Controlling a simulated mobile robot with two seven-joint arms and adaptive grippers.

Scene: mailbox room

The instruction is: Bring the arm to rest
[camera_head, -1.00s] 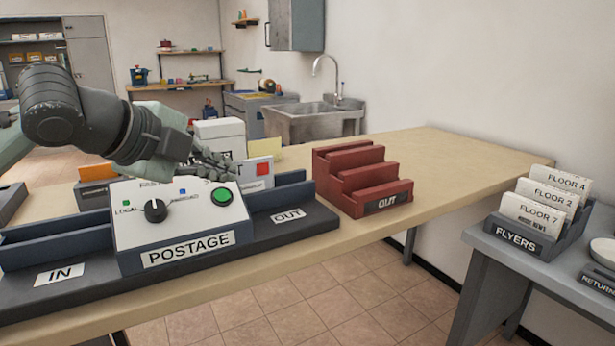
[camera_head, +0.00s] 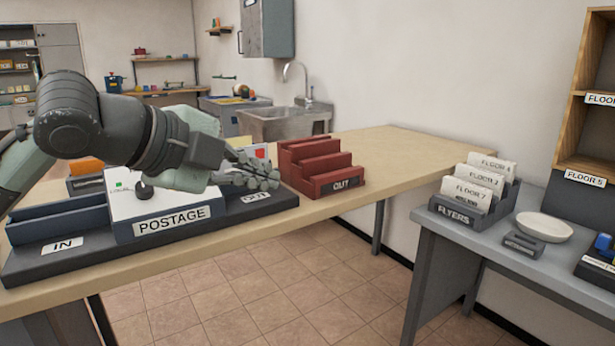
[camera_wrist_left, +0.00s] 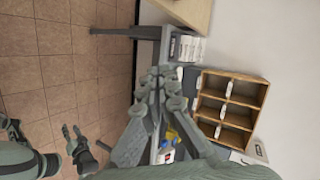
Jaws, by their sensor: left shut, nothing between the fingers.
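My left arm comes in from the left in the head view, over the postage machine (camera_head: 160,212). Its gripper (camera_head: 262,176) is shut and empty, in the air in front of the OUT end of the machine's dark base. In the left wrist view the shut fingers (camera_wrist_left: 163,78) point up the picture with nothing between them. What looks like my right gripper (camera_wrist_left: 78,140) shows small at the lower left of that view, over the floor. Its finger opening is too small to judge. The right arm is not in the head view.
A red stepped OUT rack (camera_head: 322,168) stands on the wooden table (camera_head: 390,145) right of the left gripper. Tiled floor (camera_head: 300,290) lies clear between the tables.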

